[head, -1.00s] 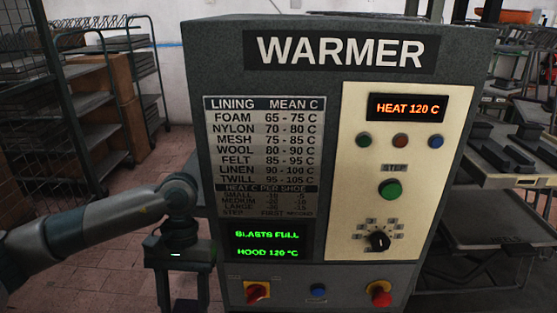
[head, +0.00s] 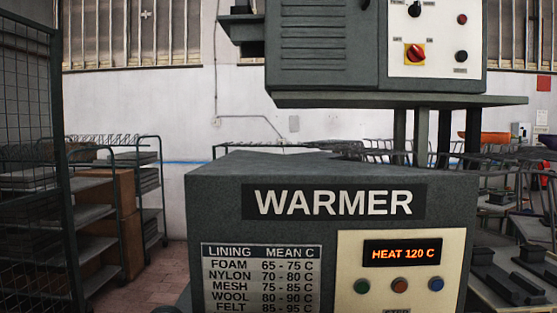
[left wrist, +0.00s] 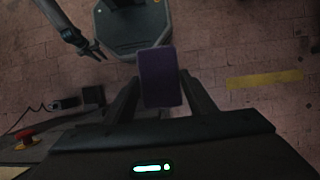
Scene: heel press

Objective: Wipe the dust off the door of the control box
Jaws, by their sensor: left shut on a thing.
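A grey cabinet (head: 322,60) with a louvred front and a cream switch panel (head: 440,85) stands high behind the warmer in the head view. It may be the control box; its top is cut off and I cannot make out dust on it. In the left wrist view, my left gripper (left wrist: 160,95) is shut on a purple pad (left wrist: 160,78), held between its fingers above the floor. My left gripper is not in the head view. My right gripper (left wrist: 95,51) shows small near the top left of the left wrist view, its fingers apart and empty.
The warmer (head: 222,202), with its lining chart and heat display, fills the lower middle of the head view. Shelf racks (head: 150,190) stand at the left, and trays (head: 515,280) at the right. A red knob (left wrist: 27,138) shows in the left wrist view.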

